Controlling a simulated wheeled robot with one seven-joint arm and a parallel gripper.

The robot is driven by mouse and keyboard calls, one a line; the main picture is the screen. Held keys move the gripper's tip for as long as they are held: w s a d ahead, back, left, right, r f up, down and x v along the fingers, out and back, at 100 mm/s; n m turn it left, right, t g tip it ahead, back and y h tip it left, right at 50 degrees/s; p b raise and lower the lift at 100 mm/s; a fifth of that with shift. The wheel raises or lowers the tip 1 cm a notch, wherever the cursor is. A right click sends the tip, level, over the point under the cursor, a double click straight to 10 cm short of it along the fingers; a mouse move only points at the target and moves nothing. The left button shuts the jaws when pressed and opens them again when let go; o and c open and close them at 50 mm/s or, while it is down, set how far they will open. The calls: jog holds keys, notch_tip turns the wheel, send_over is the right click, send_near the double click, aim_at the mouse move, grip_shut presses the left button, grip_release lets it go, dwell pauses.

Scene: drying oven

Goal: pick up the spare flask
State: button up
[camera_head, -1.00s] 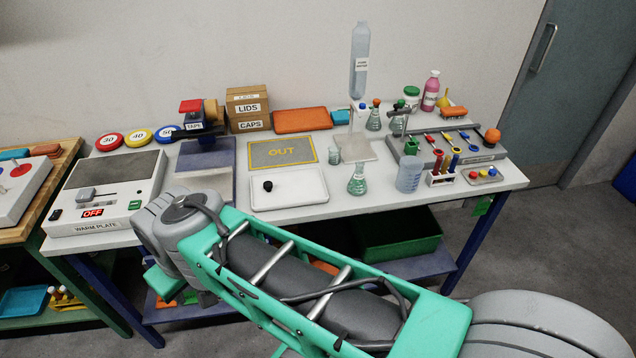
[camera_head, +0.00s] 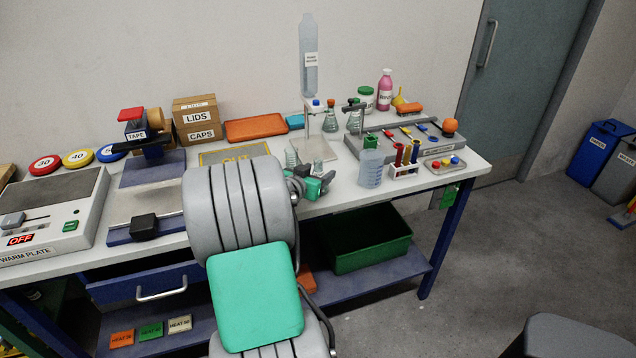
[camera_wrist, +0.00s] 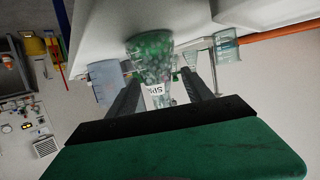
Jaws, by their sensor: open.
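The spare flask (camera_wrist: 152,58) is a clear conical flask with green contents and a white label. In the wrist view it shows beyond and between the two fingers of my gripper (camera_wrist: 165,93), with its wide part toward the top of the picture. The fingers are spread on either side of its narrower part; I cannot tell whether either touches it. In the head view my gripper (camera_head: 312,187) is low over the front of the bench, by the stand, and my arm and gripper largely hide the flask.
A stand (camera_head: 318,148) and a small beaker (camera_head: 291,158) are close behind my gripper. A blue-tinted beaker (camera_head: 371,170) and a test-tube rack (camera_head: 405,170) stand to its right. Stoppered flasks (camera_head: 331,120) are farther back. A green bin (camera_head: 365,240) sits below.

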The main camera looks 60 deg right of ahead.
jog(key=x, duration=0.3)
jog(key=shift+s+d, duration=0.1)
jog(key=shift+d, duration=0.1)
jog(key=shift+a, duration=0.1)
grip_shut()
dwell(0.3)
